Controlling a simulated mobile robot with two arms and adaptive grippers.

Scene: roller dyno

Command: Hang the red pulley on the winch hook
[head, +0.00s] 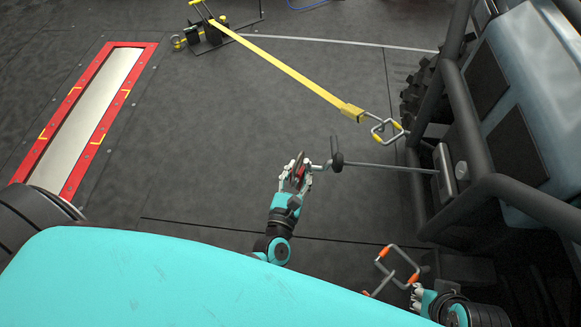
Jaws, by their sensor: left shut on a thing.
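My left gripper (297,176) is shut on the red pulley (299,169), a small dark-red piece mostly covered by the fingers. The metal winch hook (321,167) is just right of the pulley, at the end of the winch line with a black round stopper (338,161). The hook's tip reaches the gripper's right side; I cannot tell whether it passes through the pulley. My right gripper (414,295) is low at the right, beside a metal shackle (408,262) with orange parts. Its fingers are partly hidden, and I cannot tell whether it holds the shackle.
The winch line runs right to the winch (449,170) on a vehicle with dark tube bars (470,125). A yellow strap (285,68) crosses above to another shackle (386,129). A red-framed roller (98,105) lies left. The middle floor is clear.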

